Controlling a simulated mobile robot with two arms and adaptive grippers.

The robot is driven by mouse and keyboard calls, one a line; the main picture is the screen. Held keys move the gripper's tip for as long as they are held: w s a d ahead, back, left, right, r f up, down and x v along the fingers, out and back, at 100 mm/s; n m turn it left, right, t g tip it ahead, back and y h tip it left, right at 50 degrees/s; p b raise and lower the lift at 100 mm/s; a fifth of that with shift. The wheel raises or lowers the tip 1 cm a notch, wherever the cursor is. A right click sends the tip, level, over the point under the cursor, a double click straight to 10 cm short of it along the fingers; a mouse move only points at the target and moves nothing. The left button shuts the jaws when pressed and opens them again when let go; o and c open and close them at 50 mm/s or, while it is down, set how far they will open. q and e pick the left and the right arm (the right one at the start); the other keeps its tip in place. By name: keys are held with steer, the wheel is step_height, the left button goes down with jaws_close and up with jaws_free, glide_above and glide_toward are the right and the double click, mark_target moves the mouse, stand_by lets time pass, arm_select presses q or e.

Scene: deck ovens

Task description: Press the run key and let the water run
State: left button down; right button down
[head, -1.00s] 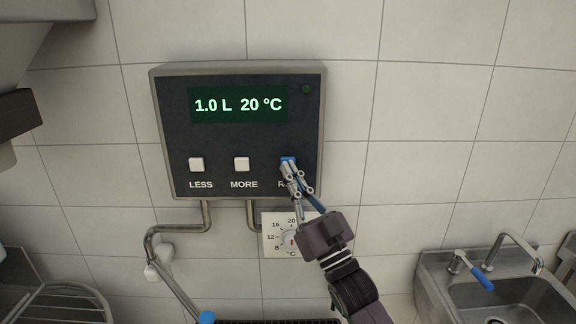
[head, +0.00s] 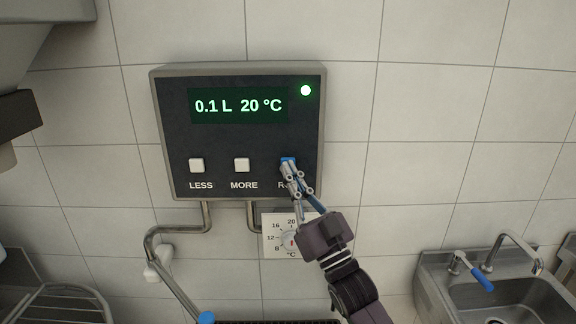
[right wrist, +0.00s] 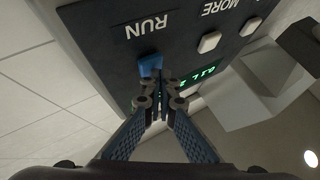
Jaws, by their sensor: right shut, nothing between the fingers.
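The water meter panel (head: 240,143) hangs on the tiled wall. Its display (head: 238,105) reads 0.1 L 20 °C, and the green lamp (head: 306,90) at its upper right is lit. The blue run key (head: 288,160) is at the panel's lower right, its label partly hidden by my right gripper (head: 288,168). The right gripper is shut and empty, its fingertips at the run key; in the right wrist view they are at the edge of the blue key (right wrist: 150,65). Whether they touch it I cannot tell. My left gripper is not in view.
The white LESS key (head: 196,165) and MORE key (head: 241,164) sit left of the run key. A temperature dial (head: 272,236) is below the panel, partly behind my gripper. A pipe (head: 178,285) runs down left. A sink (head: 505,297) is at lower right.

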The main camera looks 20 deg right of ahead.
steer(key=shift+s+a, duration=0.2)
steer(key=shift+s, duration=0.4)
steer(key=shift+s+a+p, duration=0.25)
steer(key=shift+s, duration=0.55)
steer(key=shift+s+a+p, duration=0.2)
steer(key=shift+s+p, duration=0.05)
steer(key=shift+s, duration=0.55)
steer(key=shift+s+a+p, duration=0.25)
steer(key=shift+s, duration=0.55)
steer(key=shift+f, duration=0.1)
